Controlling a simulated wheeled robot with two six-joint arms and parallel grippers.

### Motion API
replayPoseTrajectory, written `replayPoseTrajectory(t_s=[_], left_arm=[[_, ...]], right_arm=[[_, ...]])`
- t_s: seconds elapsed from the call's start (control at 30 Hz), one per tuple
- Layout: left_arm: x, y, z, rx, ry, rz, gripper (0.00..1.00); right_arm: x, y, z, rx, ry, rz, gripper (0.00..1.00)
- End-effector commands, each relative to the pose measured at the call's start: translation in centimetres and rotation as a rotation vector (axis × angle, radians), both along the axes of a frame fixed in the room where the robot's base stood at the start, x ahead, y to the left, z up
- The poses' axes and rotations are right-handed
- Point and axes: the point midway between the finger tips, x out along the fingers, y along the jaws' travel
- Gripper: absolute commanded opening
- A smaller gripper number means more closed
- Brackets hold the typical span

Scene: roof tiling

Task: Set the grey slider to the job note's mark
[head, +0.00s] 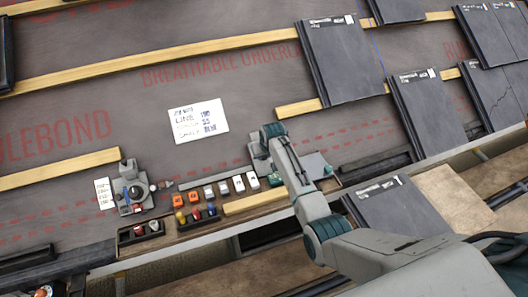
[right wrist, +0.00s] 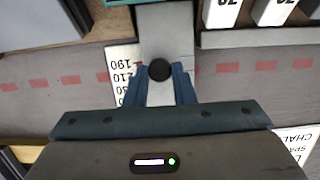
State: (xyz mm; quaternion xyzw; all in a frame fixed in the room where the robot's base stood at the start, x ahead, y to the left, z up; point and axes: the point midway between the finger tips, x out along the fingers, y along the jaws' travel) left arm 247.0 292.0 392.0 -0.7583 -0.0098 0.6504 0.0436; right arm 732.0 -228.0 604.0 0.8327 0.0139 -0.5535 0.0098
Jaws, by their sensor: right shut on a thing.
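In the right wrist view a grey slider (right wrist: 165,32) carries a round black knob (right wrist: 159,70). My right gripper (right wrist: 159,86) is shut on the knob, with a blue finger on each side. A white scale card (right wrist: 125,72) lies just left of the slider, with 190 and 210 readable. The knob is about level with these two numbers; the exact setting is unclear. In the head view my right gripper (head: 262,158) hides most of the slider. The job note (head: 198,121) lies on the grey underlay, its small handwriting hard to read. My left gripper is out of view.
A wooden tray (head: 245,203) holds orange and white blocks and coloured pieces. Left of it stands a grey device (head: 132,190) with another number card (head: 104,193). Dark tiles (head: 340,60) lie at the right, and yellow battens (head: 150,66) cross the roof. The underlay around the note is clear.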

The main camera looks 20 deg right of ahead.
Motion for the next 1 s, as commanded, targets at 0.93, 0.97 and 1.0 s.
replayPoseTrajectory(t_s=[0.93,0.97,1.0], left_arm=[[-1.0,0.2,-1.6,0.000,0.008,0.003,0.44],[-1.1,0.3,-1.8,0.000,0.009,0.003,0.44],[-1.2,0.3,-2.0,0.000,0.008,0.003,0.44]], right_arm=[[-1.8,0.0,3.7,0.001,0.004,0.000,0.44],[-2.0,0.0,4.2,0.001,0.005,0.000,0.44],[-2.4,0.0,4.9,0.001,0.004,0.000,0.44]])
